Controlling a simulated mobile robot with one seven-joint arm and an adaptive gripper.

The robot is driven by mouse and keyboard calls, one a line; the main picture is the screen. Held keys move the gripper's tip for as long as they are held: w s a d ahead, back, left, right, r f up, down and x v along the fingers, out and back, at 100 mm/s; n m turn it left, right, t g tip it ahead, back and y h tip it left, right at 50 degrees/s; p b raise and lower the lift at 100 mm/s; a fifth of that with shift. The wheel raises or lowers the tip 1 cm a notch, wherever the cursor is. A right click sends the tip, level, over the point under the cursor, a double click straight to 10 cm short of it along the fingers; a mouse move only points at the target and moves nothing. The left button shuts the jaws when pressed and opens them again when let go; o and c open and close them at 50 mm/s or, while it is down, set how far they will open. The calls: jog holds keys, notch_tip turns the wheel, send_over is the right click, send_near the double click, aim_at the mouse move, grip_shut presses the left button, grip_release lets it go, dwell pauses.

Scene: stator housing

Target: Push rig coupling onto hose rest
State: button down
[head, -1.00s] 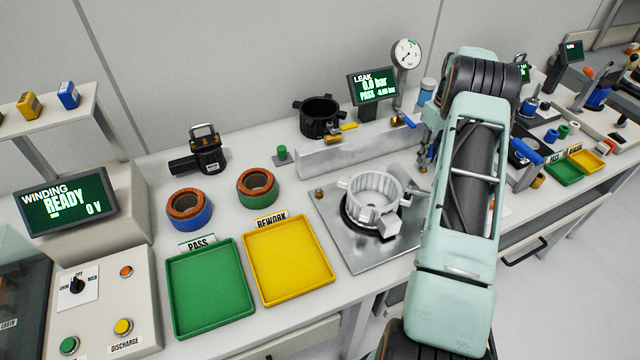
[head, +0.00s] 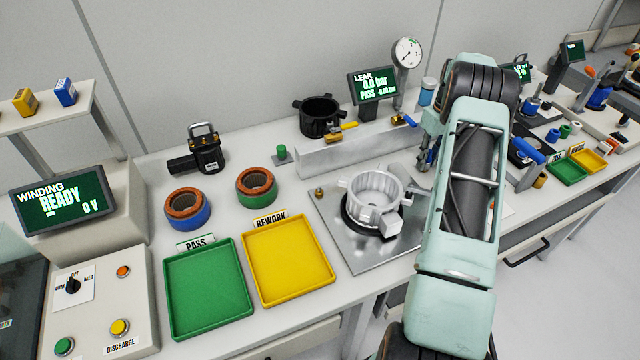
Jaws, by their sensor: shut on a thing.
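My gripper (head: 427,155) shows only in part at the left edge of my forearm, behind the silver stator housing (head: 376,190). Its fingertips and most of what it holds are hidden by my arm, so I cannot make out the rig coupling's shape or its contact with the hose rest. A grey rounded piece (head: 398,171) shows just behind the housing's right rim; I cannot tell what it belongs to. The housing stands upright on a metal plate (head: 345,246). I cannot pick out the hose rest.
A pale raised block (head: 330,158) runs behind the plate, with brass and yellow-handled valve fittings (head: 341,131) on top. Yellow (head: 290,298) and green trays (head: 210,325) lie empty at left.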

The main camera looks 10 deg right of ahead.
aim_at(431, 150)
jog(key=c, duration=1.6)
grip_release()
jog(key=shift+r, duration=0.2)
jog(key=shift+d+r+p, duration=0.1)
jog(key=shift+r+p, duration=0.95)
jog(key=shift+r, duration=0.95)
jog(key=shift+r, duration=0.1)
jog(key=r, duration=1.2)
jog(key=shift+d, duration=0.2)
